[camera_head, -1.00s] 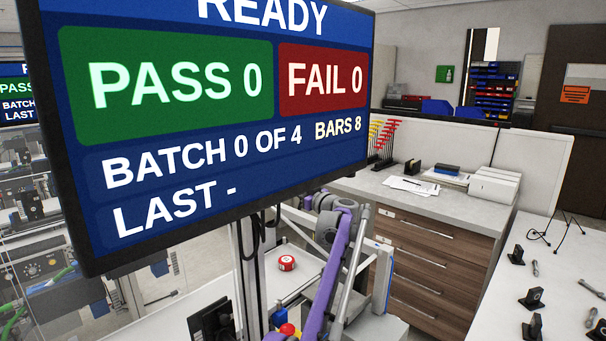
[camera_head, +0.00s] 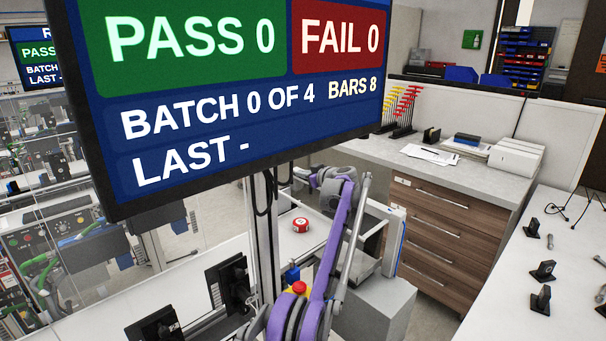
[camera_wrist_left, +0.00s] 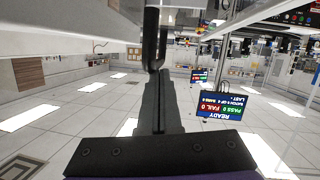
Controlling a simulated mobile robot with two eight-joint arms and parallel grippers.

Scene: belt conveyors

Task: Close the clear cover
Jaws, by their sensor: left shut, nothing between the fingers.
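My left arm rises in purple and grey past the monitor stand in the head view; its gripper cannot be made out clearly there. In the left wrist view the dark fingers of my left gripper (camera_wrist_left: 159,78) lie side by side, shut and empty. Dark upright bars show just beyond the fingers; I cannot tell if they are part of a handle. A clear-sided enclosure (camera_head: 374,240) with pale edges stands behind the arm, partly hidden by it. I cannot tell how its cover stands. My right gripper is not in view.
A big monitor (camera_head: 200,125) blocks the upper left. A red and white round object (camera_head: 300,225) and a red-topped button (camera_head: 299,288) are near the arm. A drawer cabinet (camera_head: 445,235) stands behind; a white table (camera_head: 560,260) with small black parts is at right.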

